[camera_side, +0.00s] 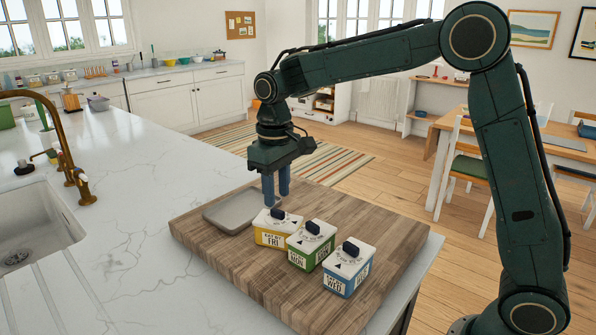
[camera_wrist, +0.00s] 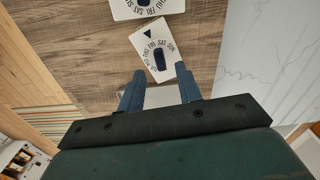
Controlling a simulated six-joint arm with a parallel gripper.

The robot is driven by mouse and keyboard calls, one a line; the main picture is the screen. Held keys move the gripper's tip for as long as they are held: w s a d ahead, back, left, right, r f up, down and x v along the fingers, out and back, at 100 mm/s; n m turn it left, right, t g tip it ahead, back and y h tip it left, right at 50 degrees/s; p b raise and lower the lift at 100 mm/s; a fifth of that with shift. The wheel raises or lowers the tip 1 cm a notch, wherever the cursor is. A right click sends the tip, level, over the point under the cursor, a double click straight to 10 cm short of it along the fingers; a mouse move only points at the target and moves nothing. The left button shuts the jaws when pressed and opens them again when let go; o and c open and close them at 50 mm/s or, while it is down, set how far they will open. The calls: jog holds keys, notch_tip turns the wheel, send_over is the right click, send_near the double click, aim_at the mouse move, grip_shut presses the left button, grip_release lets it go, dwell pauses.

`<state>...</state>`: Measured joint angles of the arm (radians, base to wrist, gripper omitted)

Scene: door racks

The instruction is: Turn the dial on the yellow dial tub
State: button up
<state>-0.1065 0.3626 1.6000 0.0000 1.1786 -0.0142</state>
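The yellow dial tub (camera_side: 275,228) stands on the wooden board, with a white lid, a dark dial knob (camera_side: 278,214) and a label reading FRI. In the wrist view its white lid (camera_wrist: 146,40) shows a ring of day names around the dark knob (camera_wrist: 159,58). My gripper (camera_side: 277,201) points down at the tub's far side, near the knob. In the wrist view my gripper (camera_wrist: 160,68) has its two blue fingers apart, with the knob just ahead of the gap between the tips. Nothing is held. I cannot tell the exact height of the tips above the lid.
A green dial tub (camera_side: 309,248) and a blue dial tub (camera_side: 348,271) stand in a row to the right of the yellow one. A shallow grey tray (camera_side: 227,213) lies at the left of the wooden board (camera_side: 213,253).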

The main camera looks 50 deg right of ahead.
aim_at(277, 210)
jog(key=shift+f, duration=1.9)
grip_shut()
